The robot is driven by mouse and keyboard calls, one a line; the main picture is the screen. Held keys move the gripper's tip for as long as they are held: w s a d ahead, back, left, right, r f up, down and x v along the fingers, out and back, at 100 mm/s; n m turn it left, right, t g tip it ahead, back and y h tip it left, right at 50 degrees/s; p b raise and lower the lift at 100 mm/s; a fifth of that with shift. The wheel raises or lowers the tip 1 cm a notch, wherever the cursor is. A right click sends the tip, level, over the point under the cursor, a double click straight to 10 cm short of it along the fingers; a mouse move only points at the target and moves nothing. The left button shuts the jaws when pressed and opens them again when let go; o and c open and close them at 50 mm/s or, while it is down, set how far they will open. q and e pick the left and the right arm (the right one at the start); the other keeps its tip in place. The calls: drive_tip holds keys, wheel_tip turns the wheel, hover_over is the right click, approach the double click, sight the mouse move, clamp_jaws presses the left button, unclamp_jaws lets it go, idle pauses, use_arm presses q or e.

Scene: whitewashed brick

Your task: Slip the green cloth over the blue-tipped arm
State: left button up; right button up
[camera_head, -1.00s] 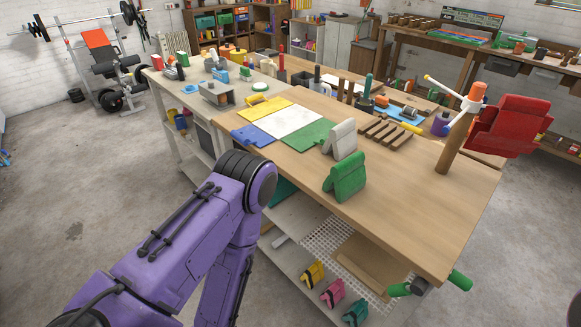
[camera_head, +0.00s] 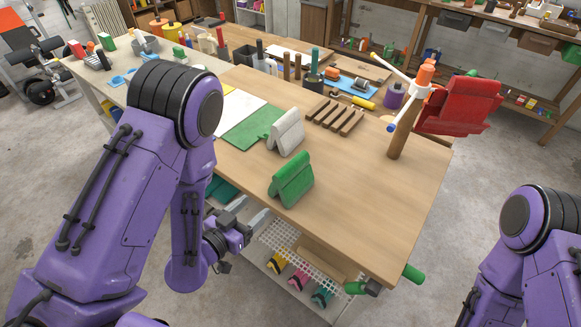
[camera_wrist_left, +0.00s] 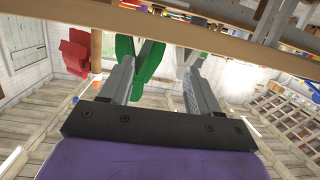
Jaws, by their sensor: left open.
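The green cloth (camera_head: 291,180) stands folded like a tent near the front edge of the wooden table. A wooden post (camera_head: 404,130) with an orange top stands at the table's right end. Its blue-tipped arm (camera_head: 395,124) points toward the lower left and is bare. My left gripper (camera_head: 262,217) is open and empty, below and left of the green cloth, just off the table's front edge. In the left wrist view its two fingers (camera_wrist_left: 157,70) are apart, with green cloth (camera_wrist_left: 150,62) beyond them, not between them. My right gripper is out of view.
A whitish cloth (camera_head: 286,132) stands just behind the green one. A red cloth (camera_head: 460,105) hangs at the post's right; a yellow-tipped arm (camera_head: 393,70) points upper left. A wooden rack (camera_head: 335,116) lies behind. The table's front right is clear.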

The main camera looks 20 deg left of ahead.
sight(274, 178)
use_arm(q)
drive_tip(key=r+h, duration=0.1)
drive_tip(key=r, duration=0.1)
drive_tip(key=w+d+r+m+t+h, duration=0.1)
drive_tip(key=r, duration=0.1)
drive_tip(key=d+r, duration=0.1)
drive_tip(key=r, duration=0.1)
drive_tip(key=shift+w+r+m+h, duration=0.15)
drive_tip(key=shift+r+m+h, duration=0.1)
drive_tip(key=shift+m+h, duration=0.15)
drive_tip(key=shift+t, duration=0.3)
drive_tip(key=b+x, duration=0.4)
drive_tip(key=shift+w+d+f, duration=0.1)
drive_tip(key=shift+w+f, duration=0.15)
drive_tip(key=shift+w, duration=0.1)
drive_tip(key=shift+w+d+r, duration=0.15)
drive_tip(key=shift+w, duration=0.05)
drive_tip(key=p+x, duration=0.1)
drive_tip(key=x, duration=0.1)
drive_tip(key=p+x, duration=0.2)
drive_tip(key=x, duration=0.1)
drive_tip(key=shift+d, duration=0.3)
drive_tip(key=shift+w+d, duration=0.1)
drive_tip(key=shift+w, duration=0.1)
drive_tip(key=shift+s+f, duration=0.1)
drive_tip(key=shift+f, duration=0.1)
